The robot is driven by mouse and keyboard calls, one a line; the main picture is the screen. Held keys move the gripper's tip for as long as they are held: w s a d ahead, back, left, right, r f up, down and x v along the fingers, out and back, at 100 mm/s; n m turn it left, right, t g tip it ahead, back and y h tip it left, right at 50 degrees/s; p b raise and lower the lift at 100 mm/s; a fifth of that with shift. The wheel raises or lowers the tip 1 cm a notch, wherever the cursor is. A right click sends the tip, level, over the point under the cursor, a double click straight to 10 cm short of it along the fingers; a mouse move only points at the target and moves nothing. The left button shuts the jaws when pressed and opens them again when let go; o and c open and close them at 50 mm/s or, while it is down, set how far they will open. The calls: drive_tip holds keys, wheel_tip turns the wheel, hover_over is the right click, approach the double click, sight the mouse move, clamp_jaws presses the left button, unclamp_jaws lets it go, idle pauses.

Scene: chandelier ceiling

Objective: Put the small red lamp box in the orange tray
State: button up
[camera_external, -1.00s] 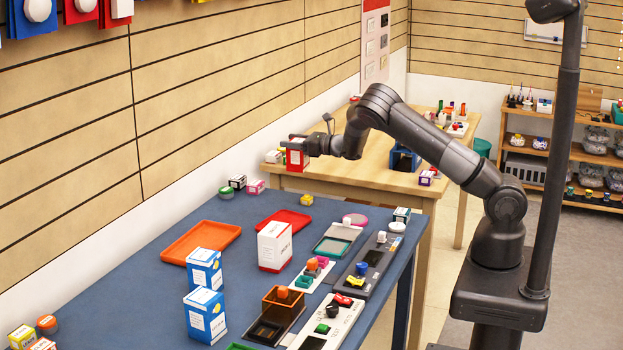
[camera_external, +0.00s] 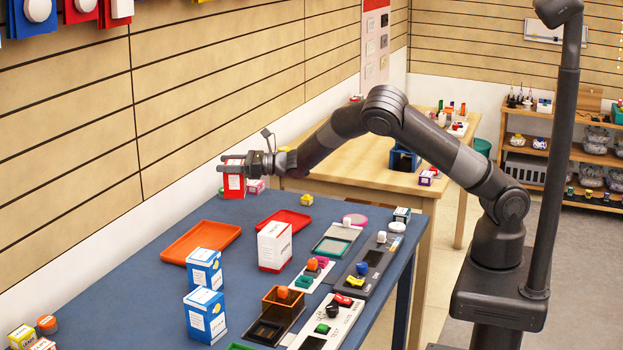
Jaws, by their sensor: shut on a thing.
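My gripper (camera_external: 233,166) is shut on the small red lamp box (camera_external: 233,187), a red box with a white label. It holds the box upright at the far end of the blue table. The orange tray (camera_external: 178,251) lies on the table below and to the left of the box in the picture, and looks empty. The box is apart from the tray. A red tray (camera_external: 283,217) lies to the right of the orange one.
Two blue-and-white boxes (camera_external: 204,271) (camera_external: 205,318) and a larger white-and-red box (camera_external: 274,249) stand in front of the trays. A small pink box (camera_external: 256,186) and a small yellow box (camera_external: 306,200) sit at the far edge. Device panels (camera_external: 362,262) fill the right side.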

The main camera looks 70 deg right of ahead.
drive_tip(key=shift+w+a+f, duration=0.6)
drive_tip(key=shift+a+f, duration=1.2)
drive_tip(key=shift+a, duration=0.2)
drive_tip(key=shift+w+a+f, duration=0.6)
drive_tip(key=shift+a+f, duration=1.25)
drive_tip(key=shift+a, duration=0.2)
drive_tip(key=shift+w+a+f, duration=0.6)
drive_tip(key=shift+a+f, duration=1.2)
drive_tip(key=shift+a, duration=0.2)
drive_tip(key=o, duration=1)
drive_tip(key=shift+f, duration=0.1)
